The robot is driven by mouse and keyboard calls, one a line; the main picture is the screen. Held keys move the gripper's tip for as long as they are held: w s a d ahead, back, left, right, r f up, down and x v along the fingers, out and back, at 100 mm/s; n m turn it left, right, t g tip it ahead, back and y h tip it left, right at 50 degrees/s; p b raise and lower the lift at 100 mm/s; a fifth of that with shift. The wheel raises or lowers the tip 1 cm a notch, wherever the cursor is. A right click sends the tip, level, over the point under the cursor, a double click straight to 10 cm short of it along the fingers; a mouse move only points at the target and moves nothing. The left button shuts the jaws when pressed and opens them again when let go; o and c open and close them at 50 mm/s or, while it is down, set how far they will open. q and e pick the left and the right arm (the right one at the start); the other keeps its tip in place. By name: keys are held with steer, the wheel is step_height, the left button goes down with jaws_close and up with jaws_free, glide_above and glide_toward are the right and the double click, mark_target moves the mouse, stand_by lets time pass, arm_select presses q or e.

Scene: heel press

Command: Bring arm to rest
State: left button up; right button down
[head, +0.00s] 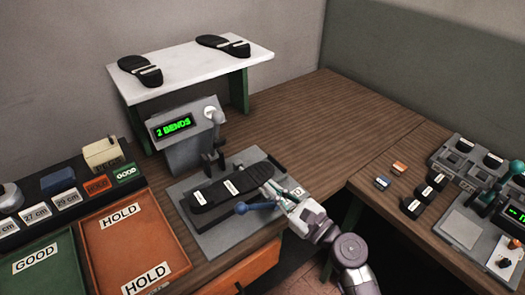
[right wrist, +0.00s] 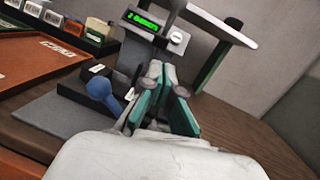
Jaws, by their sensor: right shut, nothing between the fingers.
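My right gripper (head: 273,190) is shut and empty beside the front right of the heel press (head: 205,228). Its teal fingers (right wrist: 162,98) stand close together in the right wrist view. A black sole (head: 215,192) with white labels lies on the press plate. A blue-knobbed lever (head: 242,208) sticks out at the front of the press, just left of my gripper; its blue knob (right wrist: 98,88) shows left of the fingers in the right wrist view. I cannot tell whether the fingers touch the lever. My left gripper is not in view.
The display box (head: 174,126) reads "2 BENDS". Orange HOLD tray (head: 118,208) and green GOOD tray (head: 68,246) lie at left. Another control station (head: 462,222) stands at right. The brown table (head: 325,125) is bare behind my gripper.

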steer(key=s+d+f+n+g+h, duration=0.1)
steer(key=s+f+n+g+h, duration=0.1)
steer(key=s+f+n+g, duration=0.45)
steer(key=s+d+f+n+g+h, duration=0.1)
steer(key=s+d+f+n+h, duration=0.2)
steer(key=s+n, duration=0.65)
steer(key=s+d+f+n+g+h, duration=0.3)
steer(key=s+d+f+n+h, duration=0.2)
steer(key=s+d+n+h, duration=0.55)
step_height(320, 180, down, 29)
steer(key=d+n+g+y, duration=0.1)
steer(key=d+g+y, duration=0.1)
steer(key=d, duration=0.1)
steer(key=s+d+f+b, duration=0.1)
steer(key=s+d+f, duration=0.1)
steer(key=s+f, duration=1.2)
steer(key=shift+s+d+f, duration=0.15)
steer(key=shift+s+f, duration=0.15)
steer(key=shift+s, duration=0.85)
